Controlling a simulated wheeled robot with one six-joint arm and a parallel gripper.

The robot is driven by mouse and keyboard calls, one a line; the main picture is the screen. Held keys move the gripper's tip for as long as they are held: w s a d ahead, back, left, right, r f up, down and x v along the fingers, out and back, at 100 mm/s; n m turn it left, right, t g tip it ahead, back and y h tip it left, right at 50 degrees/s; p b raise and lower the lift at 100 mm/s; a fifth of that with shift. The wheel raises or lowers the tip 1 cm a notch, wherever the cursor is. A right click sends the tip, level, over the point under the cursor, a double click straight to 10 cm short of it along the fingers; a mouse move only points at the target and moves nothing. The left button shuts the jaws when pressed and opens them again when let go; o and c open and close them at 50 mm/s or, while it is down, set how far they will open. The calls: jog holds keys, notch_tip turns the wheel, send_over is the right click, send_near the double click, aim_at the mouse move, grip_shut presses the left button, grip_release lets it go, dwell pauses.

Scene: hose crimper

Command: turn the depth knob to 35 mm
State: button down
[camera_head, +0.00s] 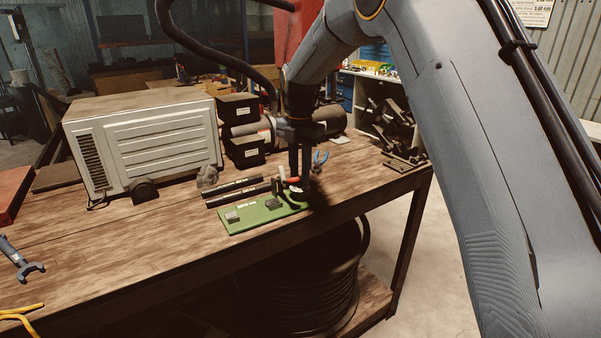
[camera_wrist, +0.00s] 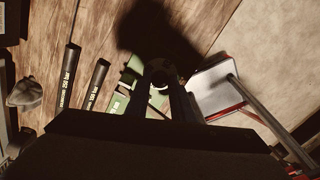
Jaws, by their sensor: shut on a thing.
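A green base plate (camera_head: 250,215) with small grey blocks lies near the front edge of the workbench. It also shows in part in the wrist view (camera_wrist: 128,78). My gripper (camera_head: 300,184) points down at the plate's right end, beside a small red part (camera_head: 292,180). In the wrist view my gripper (camera_wrist: 164,82) has its two fingers close around a small round grey piece (camera_wrist: 162,67), which looks like the depth knob. The fingers and a dark shadow hide much of it. No depth scale or pointer setting can be read.
Two black labelled hoses (camera_head: 237,190) lie behind the plate. A grey vented housing (camera_head: 145,140) stands at left, and black boxes (camera_head: 240,108) stand behind. Blue-handled pliers (camera_head: 320,158) lie right of my gripper.

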aim_at(300, 177)
jog(key=shift+w+r, duration=0.2)
jog(key=c, duration=1.5)
grip_release()
jog(key=shift+c, duration=0.2)
jog(key=shift+f, duration=0.15)
notch_tip(300, 177, up, 8)
jog(key=shift+f+b, duration=0.1)
jog(key=shift+b, duration=0.95)
